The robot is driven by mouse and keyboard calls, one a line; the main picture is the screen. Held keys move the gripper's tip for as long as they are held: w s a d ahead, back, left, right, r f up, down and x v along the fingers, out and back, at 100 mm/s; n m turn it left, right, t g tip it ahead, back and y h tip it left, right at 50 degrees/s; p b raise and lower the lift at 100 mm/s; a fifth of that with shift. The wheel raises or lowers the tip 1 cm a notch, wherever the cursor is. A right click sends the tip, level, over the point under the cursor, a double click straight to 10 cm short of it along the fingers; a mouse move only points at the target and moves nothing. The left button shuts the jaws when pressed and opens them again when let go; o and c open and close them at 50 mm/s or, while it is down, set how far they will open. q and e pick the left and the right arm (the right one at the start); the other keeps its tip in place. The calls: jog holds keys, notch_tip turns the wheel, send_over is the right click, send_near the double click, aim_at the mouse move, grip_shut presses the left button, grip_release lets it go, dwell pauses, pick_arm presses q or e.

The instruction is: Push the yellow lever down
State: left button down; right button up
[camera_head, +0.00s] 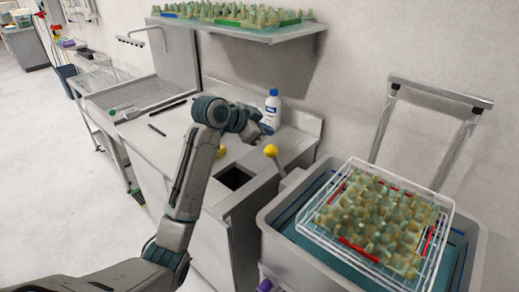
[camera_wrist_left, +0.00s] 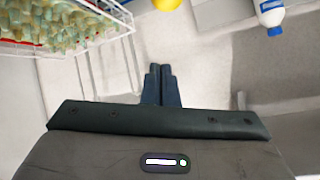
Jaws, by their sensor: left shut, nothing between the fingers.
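The yellow lever knob (camera_head: 270,150) is a round yellow ball on a short grey stem, beside the right end of the counter. In the left wrist view the yellow knob (camera_wrist_left: 167,4) shows only in part, cut off by the top edge. My left gripper (camera_head: 267,128) is near the knob, a little above it in the picture, between it and a white bottle. In the left wrist view its dark fingertips (camera_wrist_left: 161,68) are together with nothing between them, and a gap separates them from the knob. My right gripper is not in view.
A white and blue bottle (camera_head: 272,108) stands on the metal counter behind the gripper. A wire basket (camera_head: 447,222) of egg trays sits on a grey tub (camera_head: 272,226) at right. A shelf (camera_head: 262,34) with egg trays hangs above. A square opening (camera_head: 233,178) lies in the counter.

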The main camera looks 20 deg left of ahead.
aim_at(275, 148)
pick_arm(q)
jog(key=shift+r, duration=0.15)
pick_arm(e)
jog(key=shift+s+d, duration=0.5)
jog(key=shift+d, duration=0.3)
pick_arm(q)
jog(key=w+f+p, duration=0.1)
jog(key=f+p, duration=0.1)
jog(key=w+d+f+p, duration=0.1)
jog(key=w+f+p, duration=0.1)
jog(key=f, duration=0.1)
jog(key=w+f+p, duration=0.2)
jog(key=shift+w+d+f, duration=0.2)
jog(key=shift+w+d, duration=0.05)
jog(key=shift+d, duration=0.05)
jog(key=shift+s+a+f, duration=0.15)
jog(key=shift+s+a, duration=0.05)
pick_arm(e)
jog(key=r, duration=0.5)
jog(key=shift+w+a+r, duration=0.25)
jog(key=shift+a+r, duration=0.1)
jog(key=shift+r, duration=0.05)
pick_arm(q)
jog(key=shift+w+d+f, duration=0.1)
jog(key=shift+d, duration=0.05)
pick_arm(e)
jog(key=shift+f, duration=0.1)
